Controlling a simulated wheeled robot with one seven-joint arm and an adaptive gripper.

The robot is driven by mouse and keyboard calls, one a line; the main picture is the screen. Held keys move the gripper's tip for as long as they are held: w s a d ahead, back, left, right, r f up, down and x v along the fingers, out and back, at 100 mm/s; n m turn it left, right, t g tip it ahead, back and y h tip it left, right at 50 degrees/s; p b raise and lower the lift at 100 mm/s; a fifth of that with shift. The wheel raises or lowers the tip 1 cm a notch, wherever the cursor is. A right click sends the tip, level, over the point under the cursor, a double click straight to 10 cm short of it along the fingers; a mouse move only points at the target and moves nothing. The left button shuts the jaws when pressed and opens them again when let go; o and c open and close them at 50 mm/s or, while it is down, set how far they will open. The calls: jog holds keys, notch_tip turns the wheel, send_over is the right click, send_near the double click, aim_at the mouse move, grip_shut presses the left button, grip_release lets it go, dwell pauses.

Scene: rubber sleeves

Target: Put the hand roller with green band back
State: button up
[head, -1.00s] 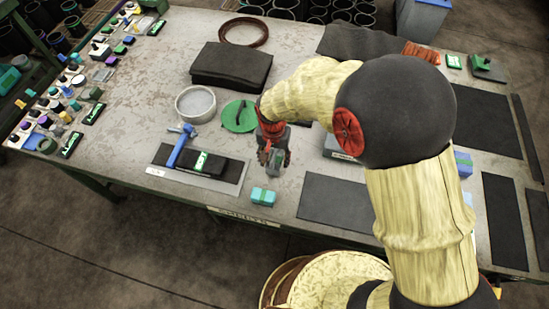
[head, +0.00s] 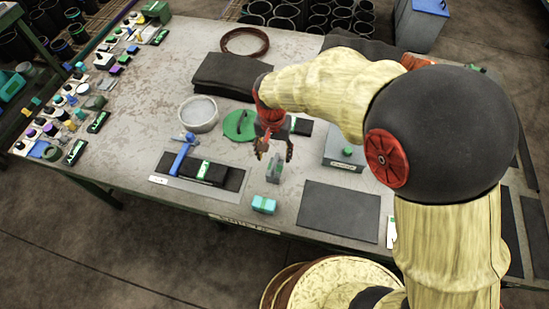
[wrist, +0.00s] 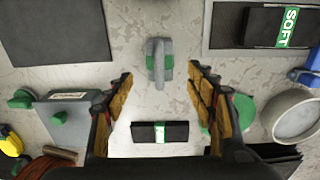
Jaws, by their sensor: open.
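A small grey upright tool (head: 274,168) stands on the table in front of my gripper; it looks like the hand roller, with a green part on its side in the wrist view (wrist: 160,62). My gripper (head: 275,153) is open and empty. Its fingers are above and behind the tool, apart from it; in the wrist view the tool sits just beyond and between the fingertips. A blue-handled tool (head: 182,152) lies at the left, against a black block with a green label (head: 204,171) on a grey mat.
A cyan box with a green band (head: 263,204) is near the front edge. A dark mat (head: 340,211) lies right of it. A grey box with a green knob (head: 345,154), a green disc (head: 238,125), a white bowl (head: 198,113) and a black labelled block (head: 300,126) stand around.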

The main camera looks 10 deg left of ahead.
jog(key=shift+r, duration=1.15)
jog(key=shift+d+r, duration=0.1)
jog(key=shift+r, duration=0.1)
jog(key=s+d+r+t+y, duration=0.1)
jog(key=s+d+r+t, duration=0.15)
jog(key=d+r, duration=1.25)
jog(key=s+d+r+t, duration=0.3)
jog(key=s+d+r, duration=0.3)
jog(key=s+d, duration=0.5)
jog(key=shift+s+d+n+h, duration=0.4)
jog(key=shift+d, duration=0.1)
jog(key=shift+r, duration=0.1)
